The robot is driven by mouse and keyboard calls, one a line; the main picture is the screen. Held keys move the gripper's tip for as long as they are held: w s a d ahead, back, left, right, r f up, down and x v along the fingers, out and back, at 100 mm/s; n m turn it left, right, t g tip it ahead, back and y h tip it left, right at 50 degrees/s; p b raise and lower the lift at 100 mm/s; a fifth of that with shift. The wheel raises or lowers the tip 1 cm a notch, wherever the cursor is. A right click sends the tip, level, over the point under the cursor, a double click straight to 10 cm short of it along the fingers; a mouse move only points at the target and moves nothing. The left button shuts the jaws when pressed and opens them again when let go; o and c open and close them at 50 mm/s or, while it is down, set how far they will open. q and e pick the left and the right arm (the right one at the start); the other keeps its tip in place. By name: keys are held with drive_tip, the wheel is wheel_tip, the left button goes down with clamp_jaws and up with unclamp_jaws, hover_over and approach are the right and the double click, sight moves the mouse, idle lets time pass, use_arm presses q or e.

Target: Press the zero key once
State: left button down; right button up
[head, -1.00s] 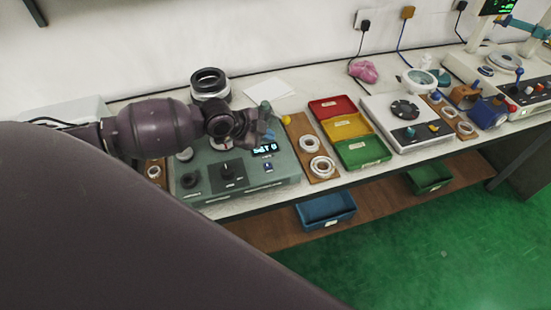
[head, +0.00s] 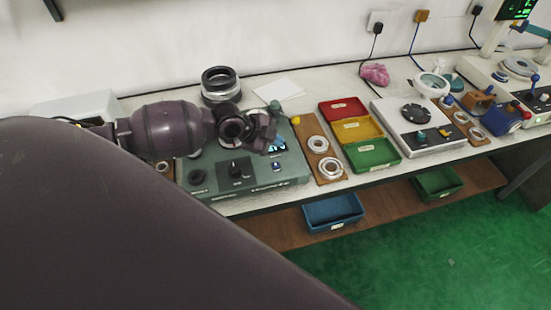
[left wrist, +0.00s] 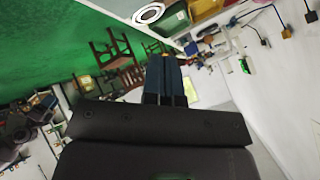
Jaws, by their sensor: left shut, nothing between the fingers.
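In the left wrist view the dark fingers (left wrist: 165,78) are shut and empty. My right gripper is not in view.
A brown board with white rings (head: 322,160) lies right of the box. Red, yellow and green trays (head: 372,153) and a white instrument (head: 400,125) stand farther right. A black-and-silver ring stack (head: 220,88) stands behind. A blue bin (head: 333,212) is below the bench.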

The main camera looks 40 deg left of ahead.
use_arm(q)
drive_tip(key=b, duration=0.4)
hover_over(276, 166)
wheel_tip(276, 166, down, 5)
drive_tip(key=shift+a+f+b, duration=0.1)
drive_tip(key=shift+f+b, duration=0.55)
drive_tip(key=shift+f, duration=0.3)
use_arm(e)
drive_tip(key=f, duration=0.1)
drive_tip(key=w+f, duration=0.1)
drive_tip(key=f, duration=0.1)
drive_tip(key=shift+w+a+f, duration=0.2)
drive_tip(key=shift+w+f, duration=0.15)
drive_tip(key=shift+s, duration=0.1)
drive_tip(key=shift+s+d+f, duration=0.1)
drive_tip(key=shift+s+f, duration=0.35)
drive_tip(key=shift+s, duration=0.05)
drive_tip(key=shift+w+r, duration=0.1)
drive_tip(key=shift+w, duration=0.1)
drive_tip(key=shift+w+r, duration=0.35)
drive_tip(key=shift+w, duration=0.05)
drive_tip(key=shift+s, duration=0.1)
